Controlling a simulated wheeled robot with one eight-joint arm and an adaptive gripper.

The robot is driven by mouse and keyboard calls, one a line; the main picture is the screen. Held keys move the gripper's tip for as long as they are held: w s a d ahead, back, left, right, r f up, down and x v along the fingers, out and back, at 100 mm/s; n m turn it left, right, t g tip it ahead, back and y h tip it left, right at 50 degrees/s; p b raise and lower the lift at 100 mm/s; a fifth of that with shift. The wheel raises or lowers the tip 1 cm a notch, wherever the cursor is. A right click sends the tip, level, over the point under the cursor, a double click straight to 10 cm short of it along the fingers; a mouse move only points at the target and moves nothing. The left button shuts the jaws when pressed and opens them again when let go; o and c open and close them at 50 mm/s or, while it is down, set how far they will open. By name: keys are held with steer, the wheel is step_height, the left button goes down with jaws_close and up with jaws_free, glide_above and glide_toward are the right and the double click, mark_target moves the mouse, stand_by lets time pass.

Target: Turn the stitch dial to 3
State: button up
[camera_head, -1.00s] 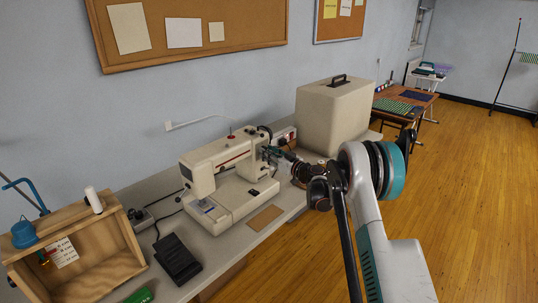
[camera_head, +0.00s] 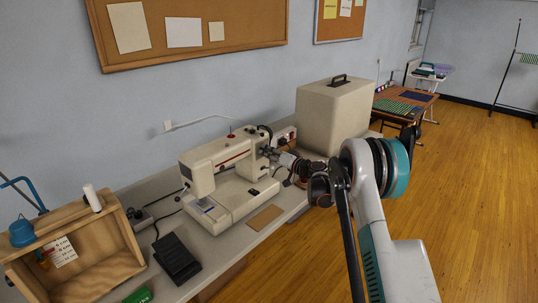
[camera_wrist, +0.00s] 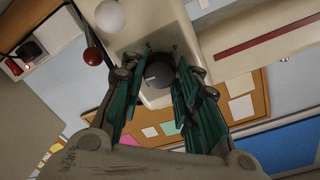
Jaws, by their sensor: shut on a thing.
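The cream sewing machine (camera_head: 222,172) stands on the grey table. The stitch dial (camera_wrist: 160,75) is a dark round knob on the machine's end, seen in the wrist view with a faint light mark on its face. My gripper (camera_wrist: 160,68) has its teal fingers on both sides of the dial, shut on it. In the head view my gripper (camera_head: 272,154) is at the right end of the machine and hides the dial. I cannot read any dial numbers.
A large beige case (camera_head: 332,115) stands just behind my wrist. A black foot pedal (camera_head: 177,258), a brown card (camera_head: 265,218) and an open wooden box (camera_head: 85,262) lie to the left and front. A red ball-shaped knob (camera_wrist: 92,56) is close to my fingers.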

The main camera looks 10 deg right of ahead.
steer(key=m, duration=0.8)
steer(key=shift+g+b, duration=0.3)
steer(key=shift+g, duration=0.1)
steer(key=m, duration=0.4)
steer(key=shift+d+r+y, duration=0.1)
steer(key=shift+y, duration=0.3)
steer(key=shift+m, duration=1.8)
steer(key=o, duration=1.1)
steer(key=shift+c, duration=0.2)
